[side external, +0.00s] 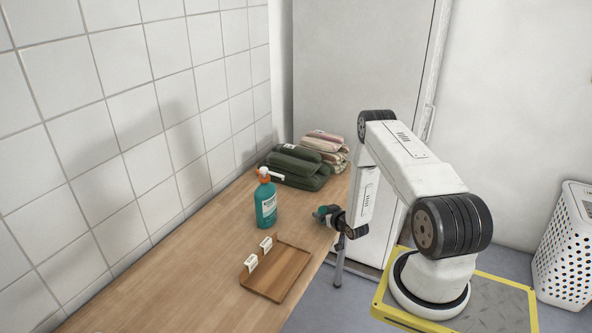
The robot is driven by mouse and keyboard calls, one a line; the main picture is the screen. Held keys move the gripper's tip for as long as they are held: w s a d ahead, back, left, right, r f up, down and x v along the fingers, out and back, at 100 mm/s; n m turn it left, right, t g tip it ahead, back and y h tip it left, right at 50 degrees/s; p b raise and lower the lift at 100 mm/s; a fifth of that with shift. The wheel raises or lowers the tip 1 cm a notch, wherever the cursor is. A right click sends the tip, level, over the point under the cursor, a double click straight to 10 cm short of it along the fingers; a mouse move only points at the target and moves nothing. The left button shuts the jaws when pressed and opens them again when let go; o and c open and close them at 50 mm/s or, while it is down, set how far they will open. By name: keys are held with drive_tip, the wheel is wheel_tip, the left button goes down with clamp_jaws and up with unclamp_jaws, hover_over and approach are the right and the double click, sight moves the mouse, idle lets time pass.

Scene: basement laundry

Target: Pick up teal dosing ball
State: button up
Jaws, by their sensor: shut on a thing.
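The teal dosing ball (322,211) shows as a small teal patch between the dark fingers of my gripper (324,214). My gripper is shut on it, near the right edge of the wooden counter. The fingers hide most of the ball. I cannot tell whether the ball still touches the counter.
A teal bottle (266,205) with an orange and white top stands left of my gripper. A wooden tray (288,277) with two small white labels is nearer the camera. Folded green towels (296,163) and striped cloths (327,146) lie at the back. The front-left counter is clear.

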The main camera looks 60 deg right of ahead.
drive_tip(key=shift+r, duration=0.65)
drive_tip(key=s+a+r, duration=0.9)
drive_tip(key=s+r, duration=0.1)
drive_tip(key=r, duration=0.1)
drive_tip(key=shift+s+r, duration=0.15)
drive_tip(key=shift+s, duration=0.25)
